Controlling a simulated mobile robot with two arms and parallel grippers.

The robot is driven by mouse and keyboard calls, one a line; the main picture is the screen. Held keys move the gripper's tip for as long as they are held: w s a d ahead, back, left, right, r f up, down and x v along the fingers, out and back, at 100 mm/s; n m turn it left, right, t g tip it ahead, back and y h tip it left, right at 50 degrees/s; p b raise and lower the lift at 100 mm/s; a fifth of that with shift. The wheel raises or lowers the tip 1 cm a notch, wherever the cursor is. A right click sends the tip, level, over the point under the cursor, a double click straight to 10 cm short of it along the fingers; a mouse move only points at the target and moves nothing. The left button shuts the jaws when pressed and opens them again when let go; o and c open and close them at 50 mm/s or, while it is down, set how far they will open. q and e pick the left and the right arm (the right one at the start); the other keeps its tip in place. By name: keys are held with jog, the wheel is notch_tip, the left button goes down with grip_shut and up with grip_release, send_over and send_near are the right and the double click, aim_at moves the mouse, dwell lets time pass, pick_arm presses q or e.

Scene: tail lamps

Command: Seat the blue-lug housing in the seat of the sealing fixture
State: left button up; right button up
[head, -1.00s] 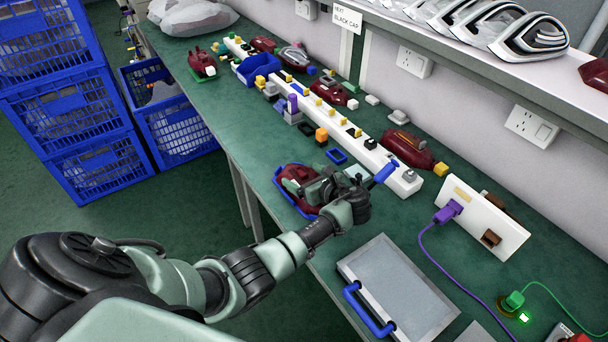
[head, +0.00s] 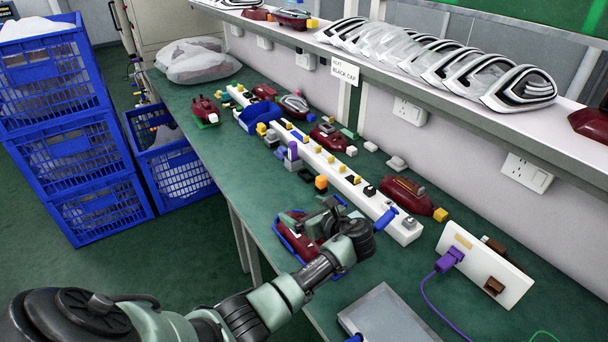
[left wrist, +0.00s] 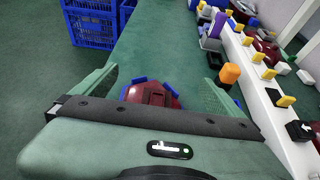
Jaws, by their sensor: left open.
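A dark red housing (head: 303,232) lies at the bench's front edge in the head view, with blue along its outer edge. It also shows in the left wrist view (left wrist: 152,94), with blue pieces around its rim. I cannot tell whether these are its lugs or part of a seat beneath. My left gripper (head: 322,217) is at this housing, partly covering it. In the left wrist view the fingers (left wrist: 157,78) are apart, with the housing showing between them. I cannot tell whether they touch it. I cannot identify the sealing fixture for certain. My right gripper is not in view.
A long white rail (head: 330,165) with coloured blocks runs along the bench behind my gripper. Another dark red housing (head: 405,193) lies behind the rail. A white box (head: 484,262) with a purple plug and a grey plate (head: 388,320) are at the right. Blue crates (head: 100,210) stand left.

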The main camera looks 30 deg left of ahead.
pick_arm(q)
notch_tip(320, 180, up, 14)
jog(key=shift+r, duration=0.15)
dwell(0.4)
